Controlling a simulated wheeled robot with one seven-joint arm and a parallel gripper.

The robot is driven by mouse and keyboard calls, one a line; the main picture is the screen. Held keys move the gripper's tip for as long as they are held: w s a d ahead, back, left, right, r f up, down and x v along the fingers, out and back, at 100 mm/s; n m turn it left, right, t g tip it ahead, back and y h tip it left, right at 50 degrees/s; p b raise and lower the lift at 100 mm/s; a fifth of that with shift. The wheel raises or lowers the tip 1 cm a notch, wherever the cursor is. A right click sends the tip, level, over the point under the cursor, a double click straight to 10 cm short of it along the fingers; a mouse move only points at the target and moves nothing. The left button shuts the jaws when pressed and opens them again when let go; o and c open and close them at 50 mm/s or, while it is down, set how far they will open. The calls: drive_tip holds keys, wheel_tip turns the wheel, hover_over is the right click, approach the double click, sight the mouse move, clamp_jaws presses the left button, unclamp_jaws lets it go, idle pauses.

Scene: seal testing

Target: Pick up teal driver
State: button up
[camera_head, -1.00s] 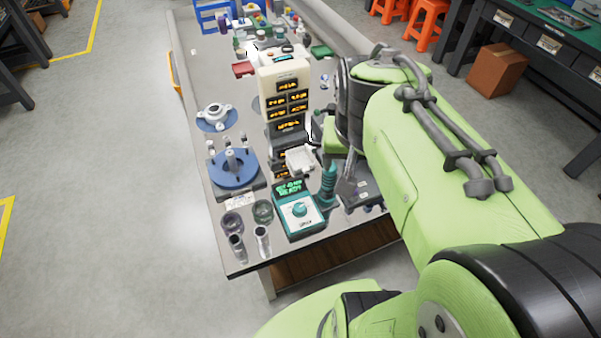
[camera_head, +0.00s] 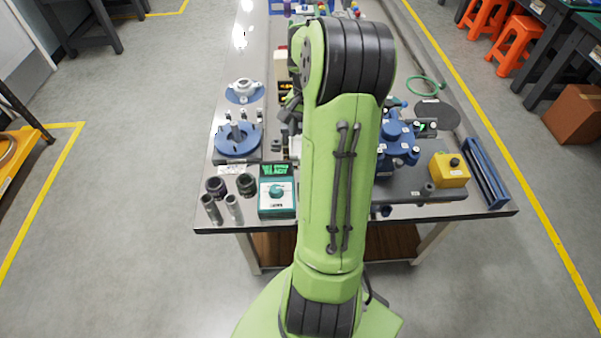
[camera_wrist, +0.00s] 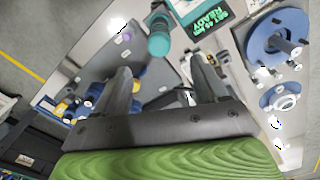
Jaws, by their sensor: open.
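The teal driver (camera_wrist: 158,40) shows in the wrist view at the top centre, beside the teal controller (camera_wrist: 205,20) with its lit "READY" screen. In the head view the same controller (camera_head: 277,208) stands near the table's front edge, while my arm hides the driver. My gripper (camera_wrist: 160,70) is open in the wrist view. Its two grey fingers point toward the driver, which appears just beyond the tips and roughly between them. Nothing is held between the fingers.
A blue round fixture (camera_head: 238,140) stands left of the controller, with sockets (camera_head: 216,187) and metal cylinders (camera_head: 234,207) nearby. A blue machine (camera_head: 398,135) and yellow box (camera_head: 449,170) stand to the right. The table (camera_head: 225,222) has a narrow bare front edge.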

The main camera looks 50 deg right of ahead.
drive_tip(key=f+b, duration=0.1)
drive_tip(key=f, duration=0.6)
drive_tip(key=f+b, duration=0.2)
drive_tip(key=f, duration=0.6)
drive_tip(key=shift+s+d+f, duration=0.1)
drive_tip(key=shift+d, duration=0.1)
drive_tip(key=c, duration=1.2)
drive_tip(key=shift+c, duration=0.2)
drive_tip(key=shift+r, duration=0.2)
